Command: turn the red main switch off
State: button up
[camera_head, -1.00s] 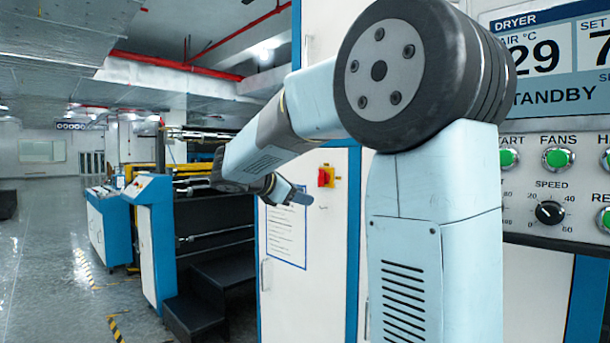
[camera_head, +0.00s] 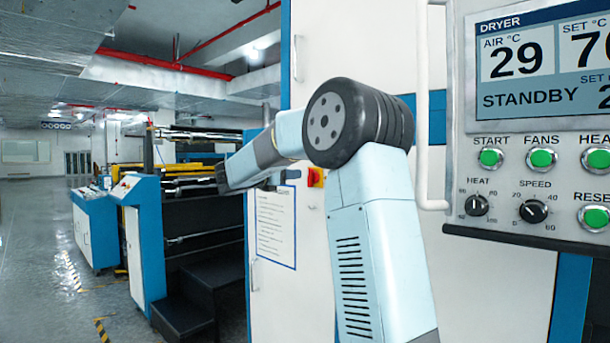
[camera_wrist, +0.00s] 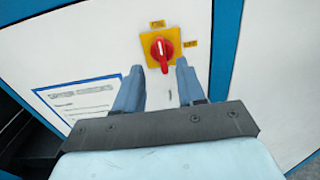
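The red main switch (camera_wrist: 162,49) is a rotary knob on a yellow plate (camera_wrist: 175,39) on a white cabinet door. In the wrist view its white mark points close to upright, tilted slightly. My gripper (camera_wrist: 158,78) is open and empty in the wrist view. Its two fingers point toward the switch, which appears between and just beyond the tips, apparently not touching.
A blue-framed notice (camera_wrist: 80,98) is on the door left of the switch. A dryer control panel (camera_head: 540,130) with green buttons and dials projects at the right; it reads STANDBY. Dark steps (camera_head: 195,300) and the laminating machine (camera_head: 195,215) stand left of the cabinet.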

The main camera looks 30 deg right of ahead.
aim_at(308, 173)
jog(key=x, duration=0.7)
jog(key=shift+d, duration=0.25)
jog(key=shift+c, duration=0.3)
jog(key=shift+a, duration=0.1)
grip_shut()
